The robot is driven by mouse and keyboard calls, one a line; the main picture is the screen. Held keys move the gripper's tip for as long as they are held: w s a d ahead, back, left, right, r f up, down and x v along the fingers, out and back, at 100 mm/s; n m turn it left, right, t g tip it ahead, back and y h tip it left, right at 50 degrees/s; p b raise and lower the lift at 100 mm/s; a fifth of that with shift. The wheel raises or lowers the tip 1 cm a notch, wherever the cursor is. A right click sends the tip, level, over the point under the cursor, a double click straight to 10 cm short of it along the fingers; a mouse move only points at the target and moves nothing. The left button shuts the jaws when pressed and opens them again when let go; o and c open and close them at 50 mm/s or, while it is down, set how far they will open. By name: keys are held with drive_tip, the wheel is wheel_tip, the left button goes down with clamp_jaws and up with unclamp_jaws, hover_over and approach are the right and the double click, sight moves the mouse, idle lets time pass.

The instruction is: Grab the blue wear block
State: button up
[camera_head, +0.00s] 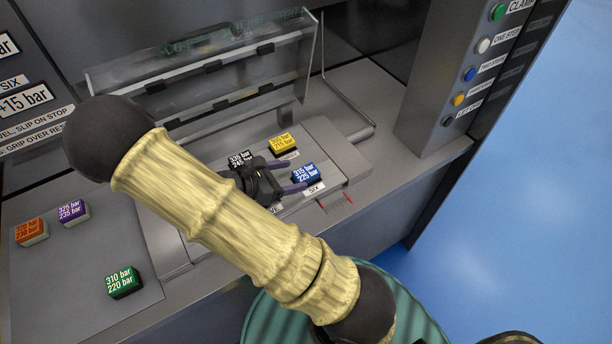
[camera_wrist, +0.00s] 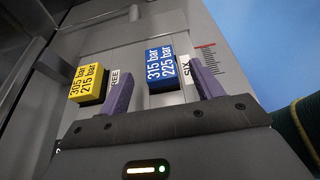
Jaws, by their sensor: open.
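The blue wear block (camera_head: 305,174), marked 315 bar and 225 bar, sits on the grey machine ledge beside a label reading SIX. It also shows in the wrist view (camera_wrist: 161,68), upright and lying between the two purple fingers. My gripper (camera_head: 290,176) is open around or just short of the block, with one finger on each side. In the wrist view my gripper (camera_wrist: 160,88) has a gap between its right finger and the block. The arm hides part of the ledge in the head view.
A yellow block (camera_head: 282,144) and a black block (camera_head: 240,159) stand close by on the ledge. Orange (camera_head: 31,231), purple (camera_head: 73,212) and green (camera_head: 123,281) blocks sit on the left surface. A raised clear cover (camera_head: 210,75) stands behind. A button column (camera_head: 440,75) rises at right.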

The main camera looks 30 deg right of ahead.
sight(304, 173)
drive_tip(key=shift+f+p+x, duration=0.2)
drive_tip(key=shift+p+x, duration=0.1)
drive_tip(key=shift+x, duration=2.35)
drive_tip(key=shift+a, duration=0.15)
drive_tip(key=c, duration=1.1)
drive_tip(key=shift+r, duration=0.1)
wheel_tip(304, 173, up, 10)
drive_tip(key=shift+f, duration=0.1)
drive_tip(key=shift+w, duration=0.15)
